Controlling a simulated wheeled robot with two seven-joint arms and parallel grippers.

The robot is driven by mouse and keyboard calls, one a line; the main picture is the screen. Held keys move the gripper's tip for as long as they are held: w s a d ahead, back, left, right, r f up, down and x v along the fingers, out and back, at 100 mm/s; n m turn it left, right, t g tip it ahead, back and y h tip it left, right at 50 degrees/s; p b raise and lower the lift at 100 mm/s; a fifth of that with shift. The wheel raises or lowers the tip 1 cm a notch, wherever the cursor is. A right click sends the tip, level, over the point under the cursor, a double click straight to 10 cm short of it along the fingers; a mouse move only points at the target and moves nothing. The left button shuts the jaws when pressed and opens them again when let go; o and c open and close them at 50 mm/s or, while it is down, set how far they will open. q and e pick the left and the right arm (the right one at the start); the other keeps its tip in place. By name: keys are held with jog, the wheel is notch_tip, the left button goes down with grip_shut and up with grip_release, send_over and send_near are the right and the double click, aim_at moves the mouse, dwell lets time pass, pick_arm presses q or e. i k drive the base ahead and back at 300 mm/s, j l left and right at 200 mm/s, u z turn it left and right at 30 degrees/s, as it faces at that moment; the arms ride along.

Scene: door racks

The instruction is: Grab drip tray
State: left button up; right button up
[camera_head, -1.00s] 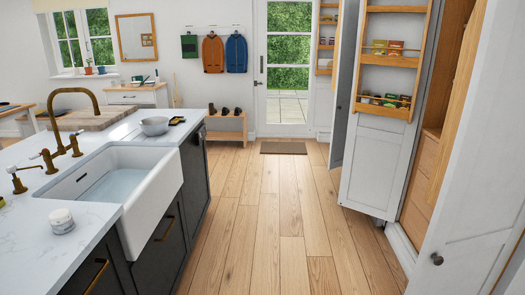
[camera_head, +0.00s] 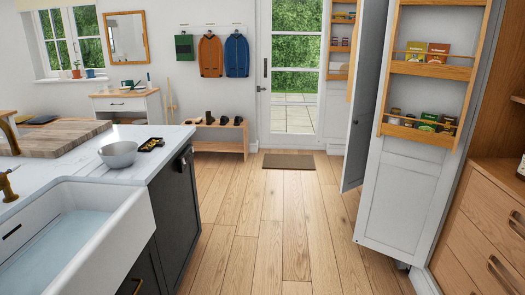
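I cannot pick out a drip tray for certain. A small dark tray-like item (camera_head: 151,144) with something yellowish on it lies on the white counter, just right of a grey bowl (camera_head: 118,154). Whether this is the drip tray is too small to tell. Neither of my grippers is in the view.
The island counter with a white sink (camera_head: 135,208) fills the left. An open cupboard door with spice shelves (camera_head: 395,200) and wooden drawers (camera_head: 480,240) stand at right. A bench with shoes (camera_head: 222,143) and a doormat (camera_head: 288,161) lie ahead. The wooden floor (camera_head: 285,230) between is clear.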

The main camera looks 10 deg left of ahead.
aim_at(153, 143)
jog(key=i, duration=1.4)
jog(key=i+u, duration=0.2)
jog(key=i, duration=0.3)
jog(key=i+l+u, duration=0.25)
jog(key=i, duration=0.2)
jog(key=i+l+u, duration=0.2)
jog(key=i, duration=0.25)
jog(key=i+l+u, duration=0.8)
jog(key=i, duration=0.05)
